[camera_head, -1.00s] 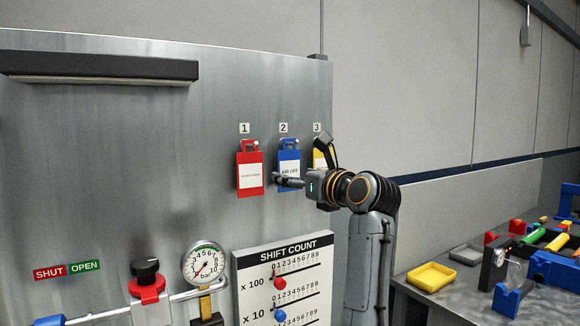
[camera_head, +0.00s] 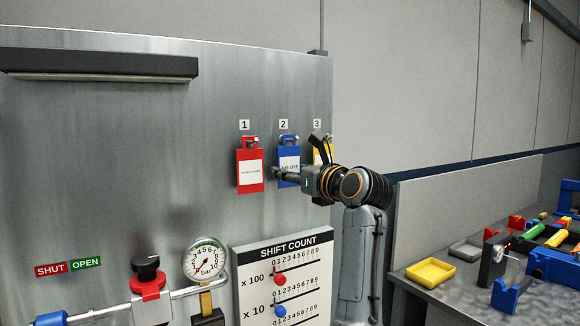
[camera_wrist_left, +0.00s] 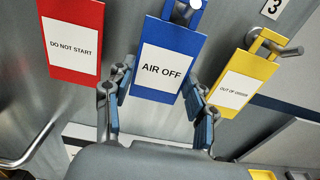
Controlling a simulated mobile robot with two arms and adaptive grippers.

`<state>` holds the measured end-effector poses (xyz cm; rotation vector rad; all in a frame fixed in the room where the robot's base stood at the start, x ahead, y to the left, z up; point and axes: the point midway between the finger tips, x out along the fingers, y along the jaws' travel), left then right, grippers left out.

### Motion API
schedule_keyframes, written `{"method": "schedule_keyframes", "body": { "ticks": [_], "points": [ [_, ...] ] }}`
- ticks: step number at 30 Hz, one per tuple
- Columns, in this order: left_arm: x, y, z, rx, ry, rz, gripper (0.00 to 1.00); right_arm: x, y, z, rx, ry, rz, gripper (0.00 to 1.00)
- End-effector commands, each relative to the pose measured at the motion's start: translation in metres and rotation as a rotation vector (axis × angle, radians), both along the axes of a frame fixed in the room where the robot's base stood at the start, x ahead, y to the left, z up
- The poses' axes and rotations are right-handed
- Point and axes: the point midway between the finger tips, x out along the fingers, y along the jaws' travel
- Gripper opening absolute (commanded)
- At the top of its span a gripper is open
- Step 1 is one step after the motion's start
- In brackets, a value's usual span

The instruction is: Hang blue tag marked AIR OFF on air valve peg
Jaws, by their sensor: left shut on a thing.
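The blue tag marked AIR OFF (camera_head: 289,152) hangs on the panel under number 2; the left wrist view shows its white label and a round peg end in its top opening (camera_wrist_left: 168,60). My left gripper (camera_head: 288,175) is shut on the lower part of this tag. In the left wrist view, its fingers (camera_wrist_left: 157,90) press on the tag's two side edges. The air valve (camera_head: 149,284), with a black knob and red collar, sits on the pipe at lower left. I cannot make out a peg on it. My right gripper is not in view.
A red DO NOT START tag (camera_head: 250,172) hangs close at left, and a yellow OUT OF ORDER tag (camera_wrist_left: 240,82) close at right. A gauge (camera_head: 205,260) and shift count board (camera_head: 285,243) are below. A bench with a yellow tray (camera_head: 431,271) stands right.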

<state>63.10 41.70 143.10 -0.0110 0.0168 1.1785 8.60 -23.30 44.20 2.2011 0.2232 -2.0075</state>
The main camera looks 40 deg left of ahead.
Motion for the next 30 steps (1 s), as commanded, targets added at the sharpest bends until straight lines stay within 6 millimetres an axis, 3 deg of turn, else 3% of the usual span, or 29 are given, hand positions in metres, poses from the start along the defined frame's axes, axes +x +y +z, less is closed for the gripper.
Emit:
{"method": "schedule_keyframes", "body": {
  "ticks": [30],
  "points": [
    [-0.004,-0.011,0.006,0.000,0.000,-0.001,0.32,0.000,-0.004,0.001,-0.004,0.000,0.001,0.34]
  ]
}}
